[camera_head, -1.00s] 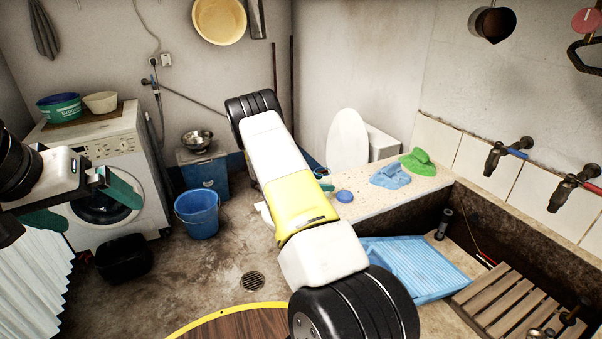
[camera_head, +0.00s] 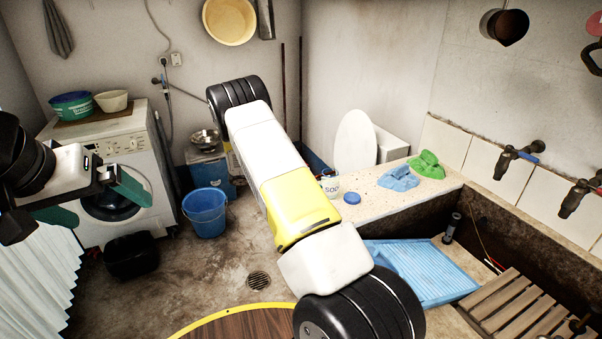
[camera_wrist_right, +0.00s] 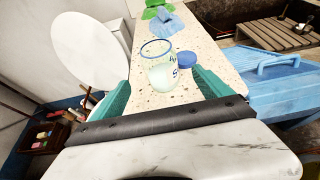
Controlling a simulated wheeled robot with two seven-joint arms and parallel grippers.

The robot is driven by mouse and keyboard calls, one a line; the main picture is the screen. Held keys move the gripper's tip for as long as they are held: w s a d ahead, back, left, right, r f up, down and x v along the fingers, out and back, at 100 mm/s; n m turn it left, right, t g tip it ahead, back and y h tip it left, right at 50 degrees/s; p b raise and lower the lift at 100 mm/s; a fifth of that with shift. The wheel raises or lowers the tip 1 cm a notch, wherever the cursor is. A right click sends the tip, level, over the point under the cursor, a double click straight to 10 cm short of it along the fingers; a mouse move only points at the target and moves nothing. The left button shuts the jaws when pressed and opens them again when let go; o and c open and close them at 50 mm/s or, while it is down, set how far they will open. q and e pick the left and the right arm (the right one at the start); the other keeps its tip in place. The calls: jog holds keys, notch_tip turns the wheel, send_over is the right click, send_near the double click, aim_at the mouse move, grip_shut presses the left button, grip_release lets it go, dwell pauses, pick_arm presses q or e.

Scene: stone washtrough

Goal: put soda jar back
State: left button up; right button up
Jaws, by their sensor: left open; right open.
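The soda jar (camera_head: 330,186) is a clear glass jar with a blue rim and blue lettering. It stands upright on the speckled ledge, partly hidden by my right arm in the head view. In the right wrist view the jar (camera_wrist_right: 159,70) looks open-topped with pale contents. A blue lid (camera_head: 352,198) lies on the ledge beside it. My right gripper (camera_wrist_right: 162,92) is open, its green fingers spread to either side of the jar's near side; I cannot tell whether they touch it. It is hidden in the head view. My left gripper (camera_head: 108,208) is open and empty at the left.
Blue (camera_head: 398,178) and green (camera_head: 427,164) cloths lie farther along the ledge. A blue washboard (camera_head: 420,270) and wooden slats (camera_head: 505,305) are in the trough. A blue bucket (camera_head: 205,212) and black basin (camera_head: 131,256) stand on the floor by the washing machine (camera_head: 115,150).

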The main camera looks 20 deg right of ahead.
jog(key=s+a+r+m+y, duration=0.3)
jog(key=s+r+m+y, duration=0.15)
jog(key=s+r, duration=0.35)
jog(key=s+a+r+m+y, duration=0.45)
jog(key=s+r, duration=0.25)
jog(key=r, duration=0.2)
jog(key=s+a+r+m+t+y, duration=0.2)
jog(key=s+a+r+m+y, duration=0.1)
jog(key=s, duration=0.7)
jog(key=s+a+r+m+t+y, duration=0.3)
jog(key=s+a+r+m, duration=0.3)
jog(key=s+a+r, duration=0.2)
jog(key=shift+s+y, duration=0.3)
jog(key=shift+s, duration=0.65)
